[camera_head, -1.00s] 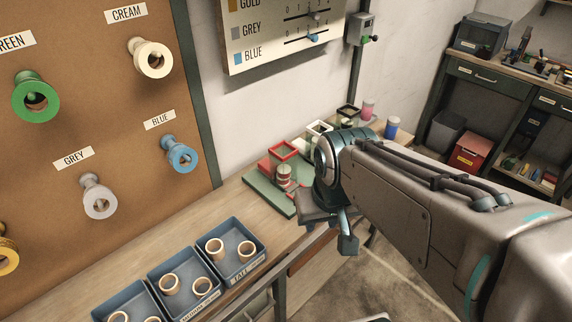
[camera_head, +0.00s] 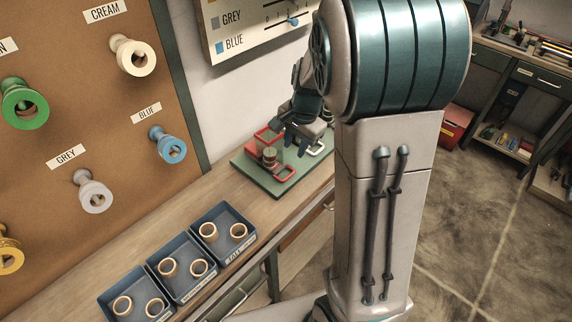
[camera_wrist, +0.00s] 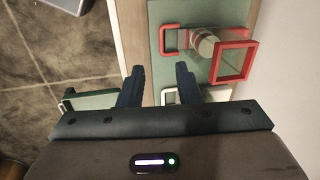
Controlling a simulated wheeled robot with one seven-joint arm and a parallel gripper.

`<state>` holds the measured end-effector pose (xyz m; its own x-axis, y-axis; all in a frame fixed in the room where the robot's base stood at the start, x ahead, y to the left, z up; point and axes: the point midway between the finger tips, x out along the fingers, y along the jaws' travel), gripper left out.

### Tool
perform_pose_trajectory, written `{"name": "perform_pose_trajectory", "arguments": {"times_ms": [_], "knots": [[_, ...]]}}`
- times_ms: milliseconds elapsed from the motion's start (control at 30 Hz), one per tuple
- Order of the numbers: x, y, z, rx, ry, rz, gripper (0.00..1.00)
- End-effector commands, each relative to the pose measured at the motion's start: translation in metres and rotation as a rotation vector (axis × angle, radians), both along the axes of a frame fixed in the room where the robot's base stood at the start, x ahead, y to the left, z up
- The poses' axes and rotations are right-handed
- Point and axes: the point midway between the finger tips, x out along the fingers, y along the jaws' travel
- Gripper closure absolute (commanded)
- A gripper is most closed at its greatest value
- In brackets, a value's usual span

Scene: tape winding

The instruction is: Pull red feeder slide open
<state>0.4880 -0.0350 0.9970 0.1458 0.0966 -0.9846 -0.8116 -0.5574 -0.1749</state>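The red feeder has a square red frame (camera_wrist: 235,62), a U-shaped red handle (camera_wrist: 168,42) and a pale round piece (camera_wrist: 203,42) between them. It also shows in the head view, with its red frame (camera_head: 265,140) and handle (camera_head: 285,173) on a green board (camera_head: 262,182). My gripper (camera_wrist: 158,70) is open with nothing gripped. In the wrist view its fingers lie below the red handle, apart from it, and a white handle (camera_wrist: 170,97) shows behind the right finger. My gripper (camera_head: 299,133) is above the board in the head view, its fingertips partly hidden.
The feeder board sits against the wall. Blue trays (camera_head: 203,255) with wooden rings stand along the bench, and spools (camera_head: 168,148) hang on the pegboard. Floor is clear in front of the bench.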

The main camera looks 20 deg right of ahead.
Motion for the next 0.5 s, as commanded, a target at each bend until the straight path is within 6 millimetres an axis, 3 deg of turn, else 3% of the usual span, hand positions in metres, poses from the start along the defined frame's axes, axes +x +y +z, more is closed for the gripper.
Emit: {"name": "perform_pose_trajectory", "arguments": {"times_ms": [267,500], "knots": [[0.008,-0.001,-0.02,0.001,0.008,-0.034,0.69],[0.014,0.003,-0.067,0.001,0.011,-0.033,0.69]]}}
